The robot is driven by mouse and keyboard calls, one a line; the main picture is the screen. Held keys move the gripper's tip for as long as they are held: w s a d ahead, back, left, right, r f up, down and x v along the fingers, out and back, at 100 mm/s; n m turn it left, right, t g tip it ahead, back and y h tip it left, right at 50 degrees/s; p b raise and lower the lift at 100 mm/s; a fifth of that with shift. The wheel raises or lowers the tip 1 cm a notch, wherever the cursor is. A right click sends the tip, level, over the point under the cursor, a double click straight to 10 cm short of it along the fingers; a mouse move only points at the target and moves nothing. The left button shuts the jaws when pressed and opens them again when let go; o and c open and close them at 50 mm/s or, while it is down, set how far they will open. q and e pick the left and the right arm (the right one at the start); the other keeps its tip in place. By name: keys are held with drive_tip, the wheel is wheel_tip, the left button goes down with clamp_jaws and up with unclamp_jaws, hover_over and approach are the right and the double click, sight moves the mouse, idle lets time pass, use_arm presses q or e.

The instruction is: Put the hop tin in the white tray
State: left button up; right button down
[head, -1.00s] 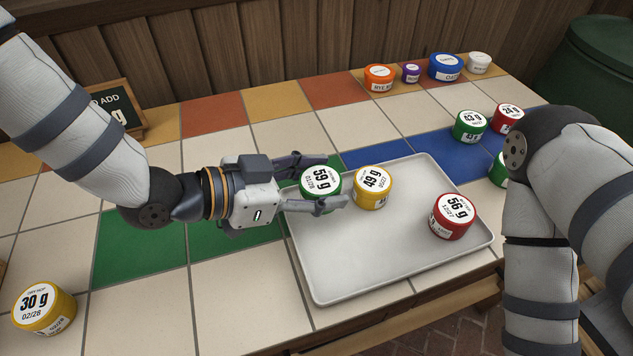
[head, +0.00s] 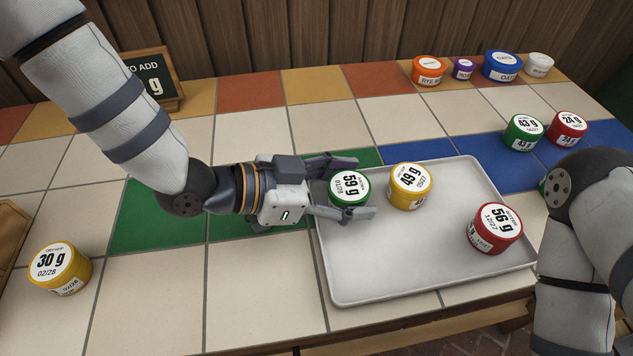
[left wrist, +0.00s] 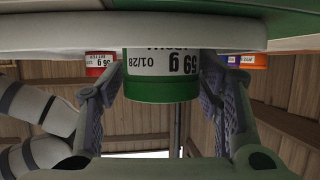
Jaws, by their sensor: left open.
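A green hop tin (head: 349,190) with a white lid marked 59 g stands upright at the left end of the white tray (head: 420,265). A yellow 49 g tin (head: 409,190) and a red 56 g tin (head: 494,232) also stand in the tray. My left gripper (head: 345,189) is open, with one finger on either side of the green tin. In the left wrist view, which is upside down, the green tin (left wrist: 160,88) shows between the spread fingers, and the tray rim (left wrist: 215,40) hides its lower part. My right gripper is out of view.
A yellow 30 g tin (head: 61,268) stands at the left on the tiled table. A green 43 g tin (head: 523,134) and a red 24 g tin (head: 567,129) stand on the right. Several containers line the back right. A chalkboard sign (head: 152,78) stands at the back left.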

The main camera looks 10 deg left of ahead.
use_arm(q)
drive_tip(key=v, duration=0.3)
drive_tip(key=p+v, duration=0.1)
drive_tip(key=v, duration=0.7)
drive_tip(key=shift+r+p, duration=0.3)
drive_tip(key=shift+p, duration=0.05)
drive_tip(key=shift+s+a, duration=0.3)
drive_tip(key=shift+a, duration=0.1)
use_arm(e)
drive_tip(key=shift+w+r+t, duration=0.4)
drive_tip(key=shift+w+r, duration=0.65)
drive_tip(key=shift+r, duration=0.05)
